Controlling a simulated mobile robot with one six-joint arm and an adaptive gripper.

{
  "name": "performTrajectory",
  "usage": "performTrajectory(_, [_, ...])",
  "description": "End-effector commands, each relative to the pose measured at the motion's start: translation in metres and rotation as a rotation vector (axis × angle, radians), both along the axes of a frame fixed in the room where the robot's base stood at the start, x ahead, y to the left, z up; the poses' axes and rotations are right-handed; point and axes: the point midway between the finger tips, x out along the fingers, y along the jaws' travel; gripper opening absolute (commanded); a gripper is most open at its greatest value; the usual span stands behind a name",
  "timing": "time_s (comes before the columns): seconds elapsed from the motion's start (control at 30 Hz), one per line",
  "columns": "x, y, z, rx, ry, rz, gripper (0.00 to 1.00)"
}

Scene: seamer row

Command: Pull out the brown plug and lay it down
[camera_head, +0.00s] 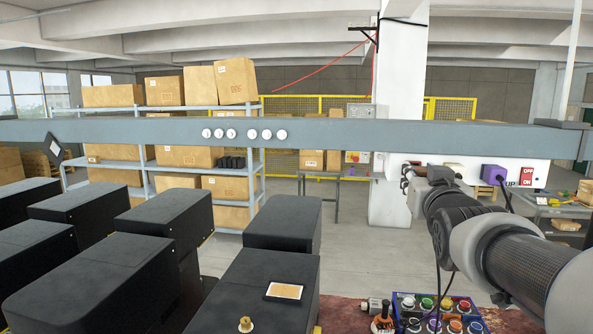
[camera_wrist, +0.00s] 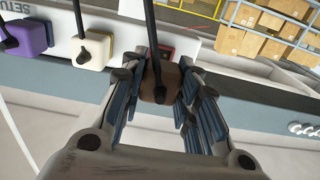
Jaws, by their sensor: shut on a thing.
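The brown plug (camera_wrist: 160,88) sits between the two fingers of my gripper (camera_wrist: 163,72) in the wrist view, with a black cable running over its face. The gripper is shut on it at the white socket panel (camera_wrist: 110,18). Whether the plug's front is still in its socket is hidden by the plug and fingers. In the head view my gripper (camera_head: 413,176) is at the left end of the panel (camera_head: 400,160), below the grey beam.
A cream plug (camera_wrist: 90,50) and a purple plug (camera_wrist: 29,37), each with a black cable, are beside it on the panel. A red switch (camera_head: 526,177) is farther right. The grey beam (camera_head: 330,132) crosses above. A control box (camera_head: 438,312) and black machines (camera_head: 285,222) stand below.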

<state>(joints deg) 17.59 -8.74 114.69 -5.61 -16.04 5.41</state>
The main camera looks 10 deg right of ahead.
Motion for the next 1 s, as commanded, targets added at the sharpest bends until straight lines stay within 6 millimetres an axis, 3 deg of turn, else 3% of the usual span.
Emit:
performTrajectory(0.53, [-0.02, 0.006, 0.0, -0.001, -0.001, 0.0, 0.0])
performTrajectory(1.0, [-0.02, 0.007, -0.006, 0.0, 0.001, 0.004, 0.0])
